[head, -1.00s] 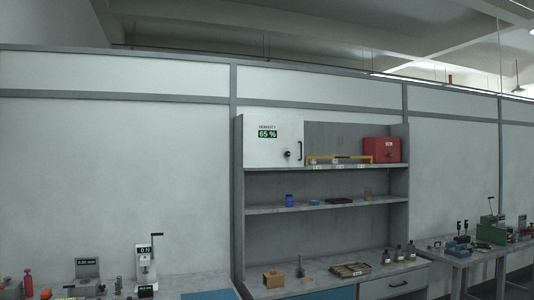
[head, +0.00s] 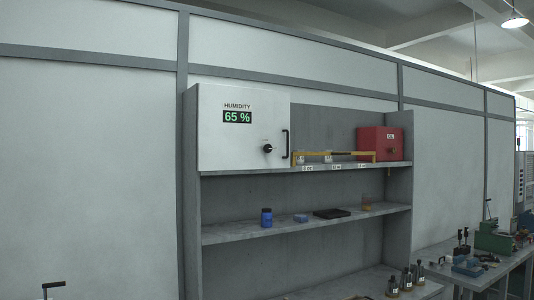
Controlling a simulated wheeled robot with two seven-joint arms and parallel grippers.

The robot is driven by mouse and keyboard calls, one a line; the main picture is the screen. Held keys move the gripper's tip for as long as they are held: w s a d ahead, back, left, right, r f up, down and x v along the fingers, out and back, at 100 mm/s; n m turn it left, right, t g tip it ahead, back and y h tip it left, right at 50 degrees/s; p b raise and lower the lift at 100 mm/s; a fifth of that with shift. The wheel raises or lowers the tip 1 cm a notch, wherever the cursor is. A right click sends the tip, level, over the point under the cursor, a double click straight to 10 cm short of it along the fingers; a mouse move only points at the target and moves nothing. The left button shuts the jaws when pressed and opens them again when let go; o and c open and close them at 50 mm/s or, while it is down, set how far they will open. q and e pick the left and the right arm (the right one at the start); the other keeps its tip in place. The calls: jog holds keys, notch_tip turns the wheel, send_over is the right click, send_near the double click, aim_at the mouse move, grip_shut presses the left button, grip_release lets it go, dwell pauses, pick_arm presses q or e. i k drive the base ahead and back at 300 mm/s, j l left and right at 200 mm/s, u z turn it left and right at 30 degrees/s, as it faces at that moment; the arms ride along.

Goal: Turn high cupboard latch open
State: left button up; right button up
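The high cupboard (head: 225,150) is a white box at the top left of the grey shelf unit, with a green "HUMIDITY 65 %" display (head: 237,116) on its front. Its door looks closed. The latch (head: 267,148) is a small dark round knob with a short light tip, right of centre on the door. A black vertical handle (head: 286,144) sits at the door's right edge. Neither of my grippers shows in the head view.
A red box (head: 379,143) and a yellow rail (head: 335,154) stand on the top shelf right of the cupboard. A blue jar (head: 266,217) and small items sit on the middle shelf. Dark bottles (head: 406,278) stand on the counter below. A cluttered bench (head: 480,266) is at right.

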aim_at(267, 148)
jog(key=i+l, duration=0.25)
jog(key=i, duration=0.2)
jog(key=i+l, duration=0.25)
jog(key=i, duration=0.15)
jog(key=i+l, duration=0.25)
jog(key=i, duration=0.2)
